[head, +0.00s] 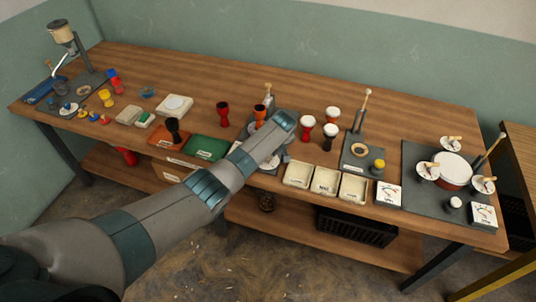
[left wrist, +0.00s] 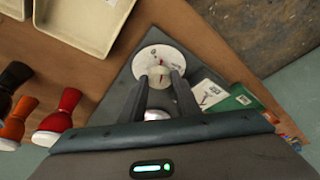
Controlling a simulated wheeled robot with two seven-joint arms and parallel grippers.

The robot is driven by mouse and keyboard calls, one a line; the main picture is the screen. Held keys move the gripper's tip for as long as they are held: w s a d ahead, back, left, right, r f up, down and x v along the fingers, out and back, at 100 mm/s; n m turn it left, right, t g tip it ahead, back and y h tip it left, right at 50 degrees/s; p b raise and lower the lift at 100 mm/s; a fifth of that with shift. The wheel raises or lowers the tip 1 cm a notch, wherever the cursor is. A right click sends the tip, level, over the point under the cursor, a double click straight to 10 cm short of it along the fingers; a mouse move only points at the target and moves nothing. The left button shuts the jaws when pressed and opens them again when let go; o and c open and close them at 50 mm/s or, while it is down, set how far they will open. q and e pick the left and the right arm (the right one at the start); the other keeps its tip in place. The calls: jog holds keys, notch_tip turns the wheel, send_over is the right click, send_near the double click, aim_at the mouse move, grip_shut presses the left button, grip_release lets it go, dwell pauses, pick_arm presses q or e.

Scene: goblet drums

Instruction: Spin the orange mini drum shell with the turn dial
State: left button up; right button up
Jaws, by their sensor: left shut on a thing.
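The white round turn dial (left wrist: 160,60), with red marks and a pale knob, sits on a dark grey plate in the left wrist view. My left gripper (left wrist: 161,78) is over it with its two fingers on either side of the knob, shut on it. In the head view my left arm covers most of the dial and the gripper's fingers. An orange goblet shell with a dark top (head: 259,112) stands just left of my forearm's end in the head view. My right gripper is in neither view.
Cream trays (head: 298,175) line the front edge right of my arm. Red, orange and black white-topped drums (head: 307,123) stand behind them. A green mat (head: 205,147) lies left of my arm. A dark station with a large drum (head: 455,170) is at the right.

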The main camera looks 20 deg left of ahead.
pick_arm(q)
jog(key=n+g+b, duration=0.1)
jog(key=n+b, duration=0.1)
jog(key=n, duration=0.1)
jog(key=shift+w+d+y, duration=0.1)
jog(key=shift+y, duration=0.3)
jog(key=shift+n+b, duration=0.45)
jog(key=shift+n, duration=0.25)
jog(key=shift+r, duration=0.1)
jog(key=o, duration=1)
jog(key=shift+v, duration=0.9)
jog(key=b+v, duration=0.1)
jog(key=v, duration=0.4)
jog(key=b+v, duration=0.1)
jog(key=v, duration=0.4)
jog(key=b+v, duration=0.1)
jog(key=v, duration=0.4)
jog(key=shift+w+d+r, duration=0.2)
jog(key=shift+d+r, duration=0.05)
jog(key=shift+d, duration=0.05)
